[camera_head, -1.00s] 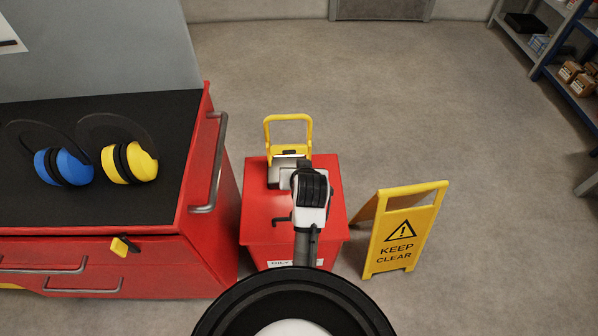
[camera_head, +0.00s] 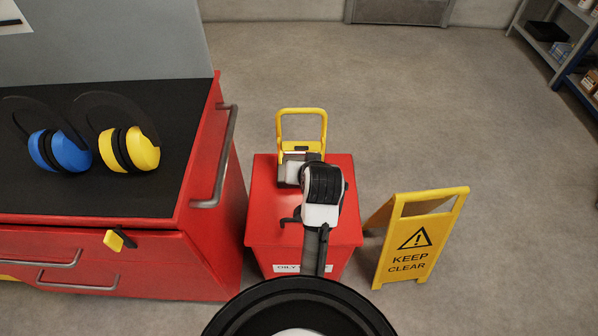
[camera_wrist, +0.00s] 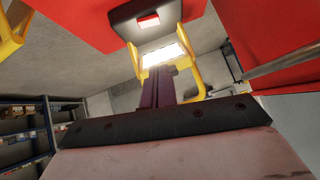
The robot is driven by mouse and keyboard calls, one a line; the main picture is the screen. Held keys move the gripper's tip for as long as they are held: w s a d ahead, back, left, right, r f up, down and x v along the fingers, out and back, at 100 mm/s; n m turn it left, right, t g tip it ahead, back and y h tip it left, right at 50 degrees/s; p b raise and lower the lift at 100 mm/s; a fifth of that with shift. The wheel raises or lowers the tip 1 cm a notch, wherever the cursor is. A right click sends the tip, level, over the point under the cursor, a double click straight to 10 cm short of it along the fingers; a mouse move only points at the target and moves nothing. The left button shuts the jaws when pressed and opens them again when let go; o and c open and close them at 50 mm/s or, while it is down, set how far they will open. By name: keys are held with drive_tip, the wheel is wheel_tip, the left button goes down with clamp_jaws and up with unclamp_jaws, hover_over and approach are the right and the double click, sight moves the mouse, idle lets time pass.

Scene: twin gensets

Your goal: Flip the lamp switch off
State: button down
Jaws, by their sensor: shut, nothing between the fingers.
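The work lamp (camera_head: 302,113) with its yellow tube frame stands on a red bin (camera_head: 262,215). In the wrist view it appears upside down, with a bright lit panel (camera_wrist: 166,53) between yellow frame arms. A red switch (camera_wrist: 149,22) sits on its dark grey base, by the red bin top. My gripper (camera_wrist: 158,72) is shut and empty, its dark fingers pointing at the lamp and overlapping the panel's lower edge in the picture. I cannot tell whether they touch it. In the head view my wrist covers the fingers and part of the lamp.
A red cabinet (camera_head: 222,235) with a bar handle stands left of the bin, with blue earmuffs (camera_head: 60,150) and yellow earmuffs (camera_head: 137,149) on top. A yellow folding sign (camera_head: 411,251) stands close right of the bin. Open floor lies behind.

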drive_tip(key=x, duration=0.9)
drive_tip(key=shift+w+a+f+p, duration=0.1)
drive_tip(key=shift+w+f+p, duration=0.15)
drive_tip(key=shift+p, duration=0.1)
wheel_tip(320, 180, down, 2)
drive_tip(key=shift+a+f, duration=0.15)
drive_tip(key=shift+f, duration=0.1)
drive_tip(key=shift+a+f, duration=0.15)
drive_tip(key=shift+f, duration=0.6)
drive_tip(key=shift+a+f+h+p, duration=0.15)
drive_tip(key=shift+f+h+p, duration=0.15)
drive_tip(key=shift+p, duration=0.05)
drive_tip(key=shift+d+r+p, duration=0.1)
drive_tip(key=shift+d+p, duration=0.25)
drive_tip(key=shift+d, duration=0.55)
drive_tip(key=shift+r, duration=0.1)
